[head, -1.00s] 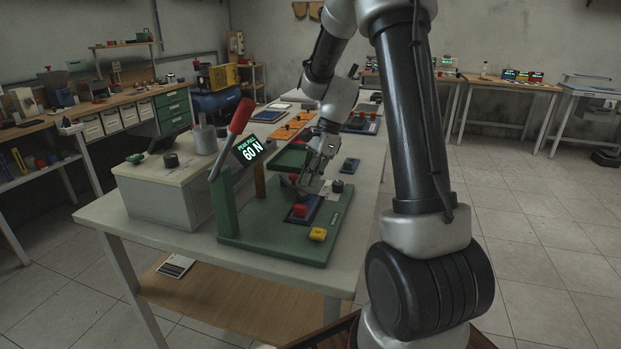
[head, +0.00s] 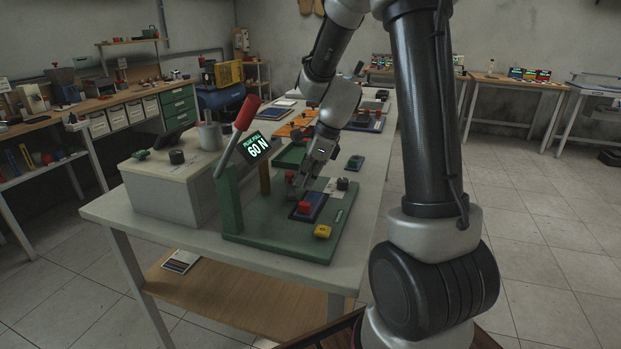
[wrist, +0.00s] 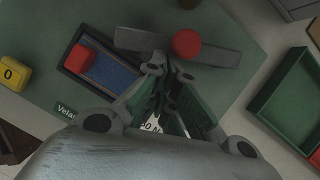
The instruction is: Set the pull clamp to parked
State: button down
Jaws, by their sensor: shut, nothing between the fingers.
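A flat grey bar with a round red knob (wrist: 186,44) lies across the green board in the wrist view; I take it for the pull clamp, though I cannot be sure. My gripper (head: 297,190) hides most of that spot in the head view. My gripper also shows in the wrist view (wrist: 172,102), shut and empty, with the knob beyond its fingers. I cannot tell whether it touches the bar.
A blue-lined tray (wrist: 105,76) with a red block (wrist: 78,58) sits beside the bar. A yellow block (head: 322,231) marked 0 is near the board's front. A green tray (wrist: 293,98) lies at the right in the wrist view. A grey box (head: 165,195) stands left.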

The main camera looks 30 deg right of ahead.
aim_at(292, 187)
jog(key=shift+a+m, duration=0.4)
jog(key=shift+a, duration=1.15)
jog(key=shift+w+a, duration=0.35)
jog(key=shift+a, duration=0.4)
jog(key=shift+w+a, duration=0.35)
jog(key=shift+a, duration=0.45)
